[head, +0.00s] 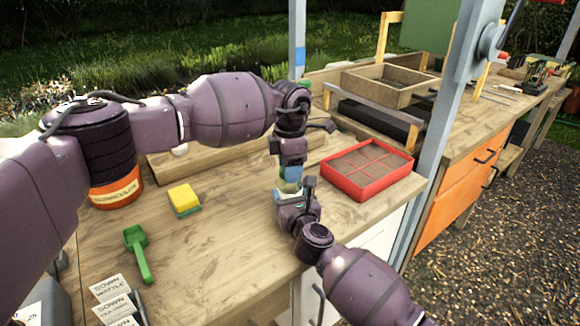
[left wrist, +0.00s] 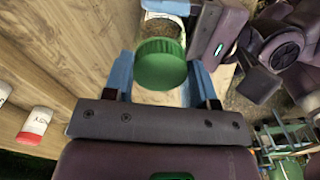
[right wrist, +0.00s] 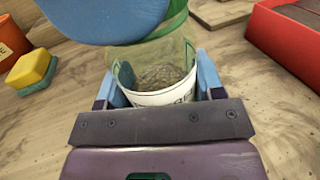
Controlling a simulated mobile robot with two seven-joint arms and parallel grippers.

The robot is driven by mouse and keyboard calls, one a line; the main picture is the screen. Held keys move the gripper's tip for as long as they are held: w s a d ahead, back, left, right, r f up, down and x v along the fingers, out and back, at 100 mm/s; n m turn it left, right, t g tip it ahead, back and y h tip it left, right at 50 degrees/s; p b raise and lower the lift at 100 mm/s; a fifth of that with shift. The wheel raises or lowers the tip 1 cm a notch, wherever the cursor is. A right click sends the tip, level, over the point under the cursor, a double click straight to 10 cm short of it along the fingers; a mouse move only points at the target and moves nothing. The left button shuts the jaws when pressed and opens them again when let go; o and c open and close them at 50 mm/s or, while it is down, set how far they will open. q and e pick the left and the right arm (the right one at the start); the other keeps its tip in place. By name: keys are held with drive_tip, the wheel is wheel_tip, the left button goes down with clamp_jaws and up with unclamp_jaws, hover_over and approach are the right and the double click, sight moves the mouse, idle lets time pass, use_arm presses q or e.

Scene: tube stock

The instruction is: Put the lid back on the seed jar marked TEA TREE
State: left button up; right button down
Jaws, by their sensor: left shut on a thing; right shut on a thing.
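The green lid (left wrist: 160,65) is between the blue fingers of my left gripper (left wrist: 162,82), which is shut on it. The clear jar (right wrist: 165,85), with brown seeds inside and a partly seen white label, is in my right gripper (right wrist: 158,90), shut around it. The label's name cannot be read. In the head view, my left gripper (head: 291,172) is just above my right gripper (head: 291,196), with the jar (head: 288,186) between. The lid (right wrist: 180,22) is above the jar mouth in the right wrist view; I cannot tell whether they touch.
A red divided tray (head: 367,168) is right of the grippers. A yellow and green sponge (head: 184,199), a green scoop (head: 138,255), an orange pot (head: 117,190) and paper labels (head: 112,290) are on the left bench. The front middle of the bench is clear.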

use_arm(q)
drive_tip(key=m, duration=0.9)
drive_tip(key=o, duration=1)
drive_tip(key=shift+r, duration=2.25)
drive_tip(key=shift+r, duration=0.1)
drive_tip(key=shift+c, duration=0.2)
